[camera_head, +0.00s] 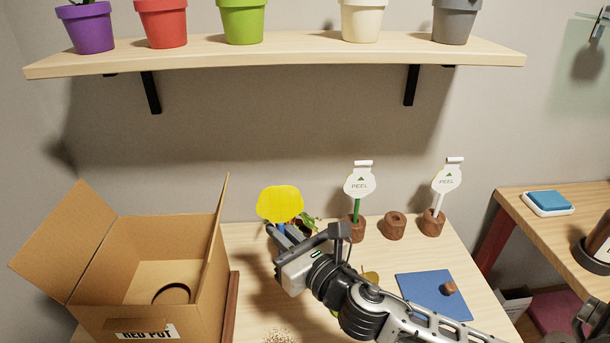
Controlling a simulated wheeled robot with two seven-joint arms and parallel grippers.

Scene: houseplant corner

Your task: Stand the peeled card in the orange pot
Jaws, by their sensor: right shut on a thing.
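A yellow card (280,203) on a blue stick (281,229) is upright above the far left part of the table. It has a plain yellow face with no white cover. My right gripper (282,238) is shut on the card's stick, and its arm reaches in from the lower right. I cannot tell whether the stick's lower end touches anything; the gripper hides it. No orange pot is clearly visible. My left gripper is not in view.
Two white "PEEL" cards (359,182) (447,178) stand in wooden holders, with an empty holder (394,226) between them. An open cardboard box (155,250) marked "RED POT" is at left. A blue mat (433,297) lies right. Several pots stand on the shelf (300,52).

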